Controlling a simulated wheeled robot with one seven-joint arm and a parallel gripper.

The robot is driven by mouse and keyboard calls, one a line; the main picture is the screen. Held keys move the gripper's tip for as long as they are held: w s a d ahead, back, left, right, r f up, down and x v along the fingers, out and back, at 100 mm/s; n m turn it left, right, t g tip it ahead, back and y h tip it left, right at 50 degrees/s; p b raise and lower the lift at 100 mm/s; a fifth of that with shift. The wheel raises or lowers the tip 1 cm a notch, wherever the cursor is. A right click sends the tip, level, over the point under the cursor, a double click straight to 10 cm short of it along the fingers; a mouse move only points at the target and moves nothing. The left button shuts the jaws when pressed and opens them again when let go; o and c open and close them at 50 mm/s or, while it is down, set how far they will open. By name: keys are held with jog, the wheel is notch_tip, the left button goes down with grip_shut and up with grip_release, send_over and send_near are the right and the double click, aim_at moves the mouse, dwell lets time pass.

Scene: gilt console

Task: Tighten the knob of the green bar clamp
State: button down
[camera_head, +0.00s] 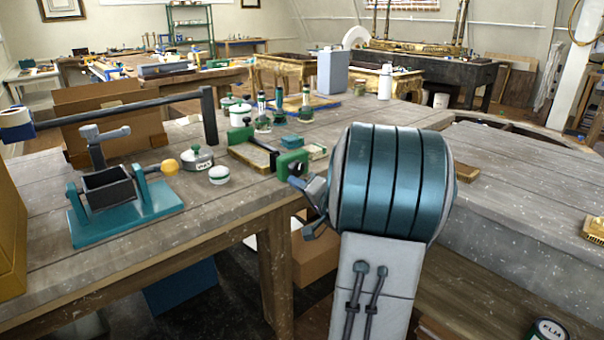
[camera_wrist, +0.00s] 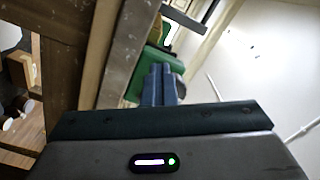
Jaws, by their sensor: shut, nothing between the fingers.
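The green bar clamp (camera_head: 291,160) lies at the front edge of the wooden workbench, with a second green part farther back. Its dark knob (camera_head: 296,169) faces my arm. In the wrist view the green clamp body (camera_wrist: 154,59) is just beyond my fingertips, and a dark round part, probably the knob, shows partly behind them. My gripper (camera_head: 311,186) is just in front of the knob, partly hidden by my arm. In the wrist view my gripper's blue fingers (camera_wrist: 161,76) are together with nothing between them. I cannot tell whether they touch the knob.
A teal-based vise-like fixture (camera_head: 120,205) stands on the left of the bench. Open space lies in front of the bench edge.

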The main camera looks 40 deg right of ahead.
jog(key=shift+s+a+r+b, duration=0.15)
jog(key=shift+r+b, duration=0.25)
jog(key=shift+b, duration=0.95)
jog(key=shift+w+a+r+b, duration=0.15)
jog(key=shift+r+b, duration=0.2)
jog(key=shift+b, duration=0.95)
jog(key=shift+s+a+f+b, duration=0.1)
jog(key=shift+a+f+b, duration=0.05)
jog(key=shift+b, duration=0.3)
jog(key=shift+a+b, duration=0.3)
jog(key=shift+b, duration=0.15)
jog(key=s+b, duration=0.2)
jog(key=s, duration=0.4)
jog(key=shift+d, duration=0.2)
